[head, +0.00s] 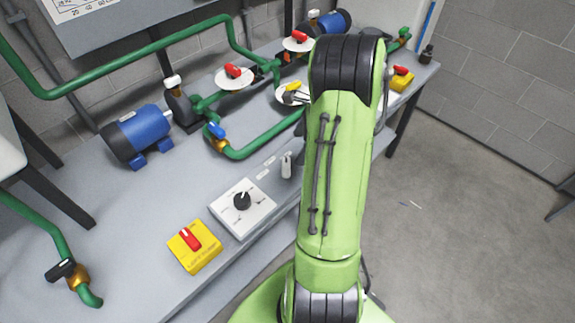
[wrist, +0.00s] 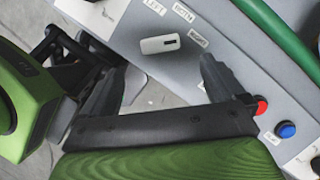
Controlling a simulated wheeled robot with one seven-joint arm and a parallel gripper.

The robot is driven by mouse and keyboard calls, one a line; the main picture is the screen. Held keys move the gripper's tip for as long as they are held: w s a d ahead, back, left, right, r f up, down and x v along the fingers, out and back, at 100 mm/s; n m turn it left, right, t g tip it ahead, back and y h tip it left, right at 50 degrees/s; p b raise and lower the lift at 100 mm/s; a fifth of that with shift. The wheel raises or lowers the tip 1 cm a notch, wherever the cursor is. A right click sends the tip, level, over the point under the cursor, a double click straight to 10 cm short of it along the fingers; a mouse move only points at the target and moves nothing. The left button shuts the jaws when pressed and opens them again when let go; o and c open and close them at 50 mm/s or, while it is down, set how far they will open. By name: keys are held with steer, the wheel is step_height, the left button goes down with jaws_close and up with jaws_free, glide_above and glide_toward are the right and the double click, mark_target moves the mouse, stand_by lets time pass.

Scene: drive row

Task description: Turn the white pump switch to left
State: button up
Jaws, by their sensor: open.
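The white pump switch (wrist: 158,45) is a rounded bar with a dark slot near one end, on the grey bench top. In the wrist view its slotted end points toward the RIGHT label (wrist: 197,39); the LEFT label (wrist: 153,6) and BOTH label (wrist: 184,13) are above it. In the head view the switch (head: 286,166) shows small, just left of my arm. My gripper (wrist: 158,66) is open and empty, its fingers spread to either side below the switch in the wrist view. I see no contact.
A white panel with a black knob (head: 242,201) and a yellow box with a red switch (head: 190,240) sit near the bench edge. A red button (wrist: 262,106) and blue button (wrist: 286,130) lie beyond the right finger. Green pipes and a blue motor (head: 142,133) stand behind.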

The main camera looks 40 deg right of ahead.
mark_target(287, 165)
steer(key=b+x, duration=0.3)
steer(key=x, duration=0.6)
steer(key=shift+f, duration=0.2)
steer(key=shift+c, duration=0.4)
steer(key=shift+r, duration=0.1)
steer(key=c, duration=1)
